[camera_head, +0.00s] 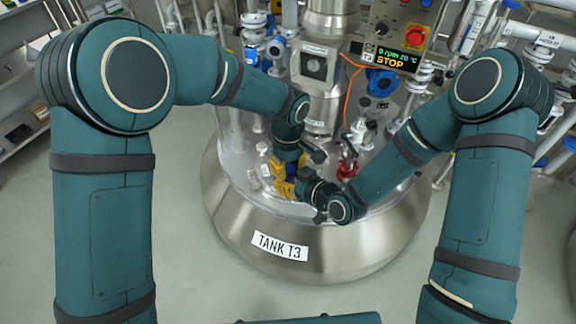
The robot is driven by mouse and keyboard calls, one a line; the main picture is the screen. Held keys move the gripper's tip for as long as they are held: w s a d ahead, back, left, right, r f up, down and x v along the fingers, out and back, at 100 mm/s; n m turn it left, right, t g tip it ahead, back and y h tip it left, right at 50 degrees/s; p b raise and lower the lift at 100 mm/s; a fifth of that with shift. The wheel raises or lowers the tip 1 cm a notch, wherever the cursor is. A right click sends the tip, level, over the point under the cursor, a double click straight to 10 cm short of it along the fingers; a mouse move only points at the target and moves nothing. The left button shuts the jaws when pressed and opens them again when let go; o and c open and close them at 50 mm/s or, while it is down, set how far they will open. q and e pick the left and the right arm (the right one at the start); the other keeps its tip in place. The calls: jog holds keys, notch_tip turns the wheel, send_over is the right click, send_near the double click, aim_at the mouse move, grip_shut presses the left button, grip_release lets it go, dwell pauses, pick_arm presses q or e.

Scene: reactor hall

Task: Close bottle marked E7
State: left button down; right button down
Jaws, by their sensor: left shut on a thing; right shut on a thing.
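My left gripper (278,168) reaches down from above over the lid of the steel tank marked TANK T3 (225,210). My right gripper (286,188) comes in from the right just below it, and the two nearly touch. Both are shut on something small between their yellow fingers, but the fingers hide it. I cannot tell which part of a bottle each one holds. No E7 mark is legible. Small pale bottle-like items (254,180) stand on the tank lid just left of the grippers; their labels are too small to read.
A red valve fitting (347,168) stands on the lid right of my grippers. A control box (398,38) with a red button and a STOP display is above. Pipes and blue fittings crowd the back. A shelf (22,110) is at far left. The floor in front is clear.

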pick_arm(q)
jog(key=m, duration=0.6)
jog(key=shift+m, duration=0.3)
jog(key=c, duration=0.7)
grip_release()
jog(key=shift+c, duration=0.2)
